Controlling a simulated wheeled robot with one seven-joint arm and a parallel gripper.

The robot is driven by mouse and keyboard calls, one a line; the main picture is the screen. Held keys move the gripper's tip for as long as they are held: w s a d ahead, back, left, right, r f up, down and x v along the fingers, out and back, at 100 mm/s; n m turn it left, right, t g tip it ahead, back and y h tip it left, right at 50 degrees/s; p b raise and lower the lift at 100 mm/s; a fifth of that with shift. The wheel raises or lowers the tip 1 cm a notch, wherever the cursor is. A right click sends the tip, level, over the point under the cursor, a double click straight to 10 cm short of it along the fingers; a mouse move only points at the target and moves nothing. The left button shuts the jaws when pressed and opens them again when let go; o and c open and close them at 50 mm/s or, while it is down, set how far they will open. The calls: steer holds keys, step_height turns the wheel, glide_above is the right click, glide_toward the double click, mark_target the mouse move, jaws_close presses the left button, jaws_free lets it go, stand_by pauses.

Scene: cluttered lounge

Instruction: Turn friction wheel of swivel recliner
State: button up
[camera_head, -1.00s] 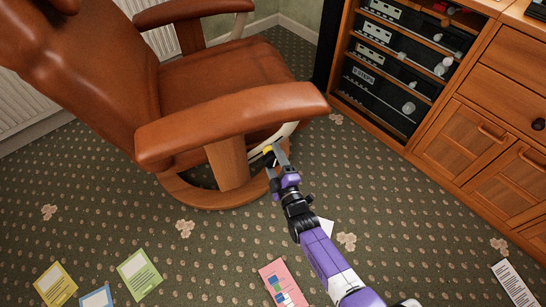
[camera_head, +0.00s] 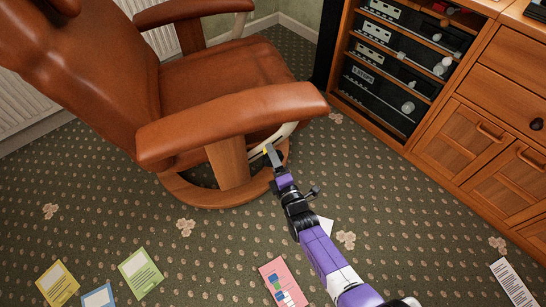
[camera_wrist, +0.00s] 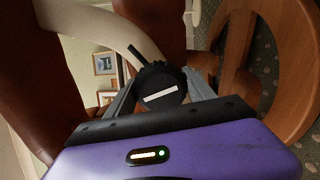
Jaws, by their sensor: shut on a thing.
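The brown leather swivel recliner (camera_head: 215,78) stands at the upper left of the head view, with a wooden post and a round wooden base (camera_head: 205,195). In the wrist view its friction wheel (camera_wrist: 162,87) is a dark ridged knob with a white bar mark on its face, beside the pale curved frame (camera_wrist: 100,28). My gripper (camera_head: 270,152) reaches under the near armrest. In the wrist view my gripper (camera_wrist: 163,98) has a finger on either side of the wheel and is shut on it. The wheel is not clear in the head view.
A wooden cabinet (camera_head: 470,140) with shelves of electronics stands at the right. Yellow, blue, green and pink papers lie on the patterned carpet, the pink one (camera_head: 282,284) near my arm. The wooden base ring (camera_wrist: 285,95) is close on the wrist view's right.

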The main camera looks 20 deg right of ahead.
stand_by(0.3)
steer(key=o, duration=1.4)
steer(key=shift+c, duration=0.2)
steer(key=s+p, duration=0.3)
steer(key=s, duration=0.5)
steer(key=shift+a, duration=0.2)
